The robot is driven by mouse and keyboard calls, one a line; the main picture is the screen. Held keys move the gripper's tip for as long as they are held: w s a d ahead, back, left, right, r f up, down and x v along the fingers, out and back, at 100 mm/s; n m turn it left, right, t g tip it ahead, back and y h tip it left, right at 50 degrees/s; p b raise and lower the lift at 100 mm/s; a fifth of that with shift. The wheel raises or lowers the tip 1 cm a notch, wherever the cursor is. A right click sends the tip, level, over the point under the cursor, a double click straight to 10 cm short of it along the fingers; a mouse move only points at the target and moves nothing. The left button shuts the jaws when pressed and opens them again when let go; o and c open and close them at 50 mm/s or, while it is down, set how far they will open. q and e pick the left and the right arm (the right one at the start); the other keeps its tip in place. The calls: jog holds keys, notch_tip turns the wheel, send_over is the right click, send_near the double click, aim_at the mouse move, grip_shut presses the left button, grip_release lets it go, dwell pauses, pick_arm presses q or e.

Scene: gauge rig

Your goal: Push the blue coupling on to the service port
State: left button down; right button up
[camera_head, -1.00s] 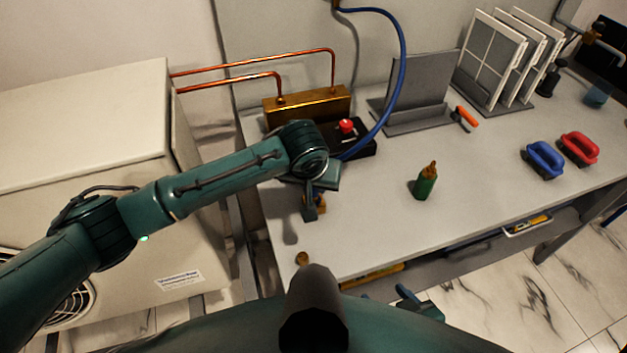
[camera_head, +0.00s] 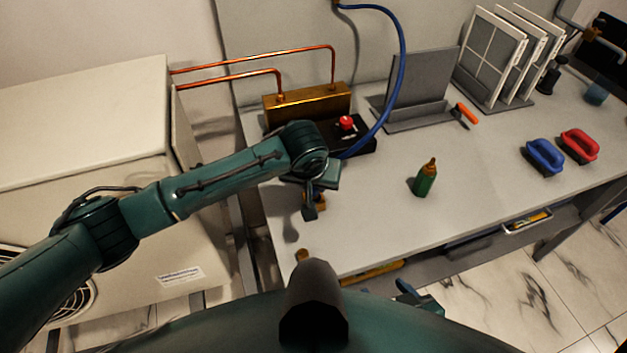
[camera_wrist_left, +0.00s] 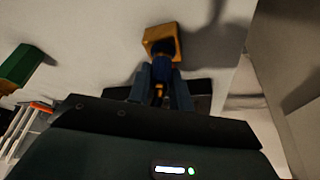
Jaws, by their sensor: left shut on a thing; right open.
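The blue coupling (camera_wrist_left: 161,70) is between the fingers of my left gripper (camera_wrist_left: 166,88) in the left wrist view. My right gripper (camera_head: 419,298) is open at the bottom of the head view, in front of the bench edge.
A blue hose (camera_head: 398,80) loops down behind my left wrist. A black box with a red button (camera_head: 346,123) and a brass block with copper pipes (camera_head: 310,105) stand behind.

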pick_arm(q)
jog(key=c, duration=1.4)
grip_release()
jog(key=shift+c, duration=0.2)
pick_arm(e)
jog(key=shift+s+f, duration=0.1)
jog(key=shift+s, duration=0.05)
pick_arm(q)
jog(key=shift+o, duration=0.5)
jog(key=o, duration=0.5)
jog(key=shift+c, duration=0.2)
jog(key=v, duration=0.3)
jog(key=shift+r, duration=0.25)
jog(key=v, duration=0.9)
jog(key=shift+s+r, duration=0.25)
jog(key=shift+r, duration=0.05)
pick_arm(e)
jog(key=shift+s+d+f, duration=0.1)
jog(key=shift+d+f, duration=0.2)
jog(key=shift+f, duration=0.25)
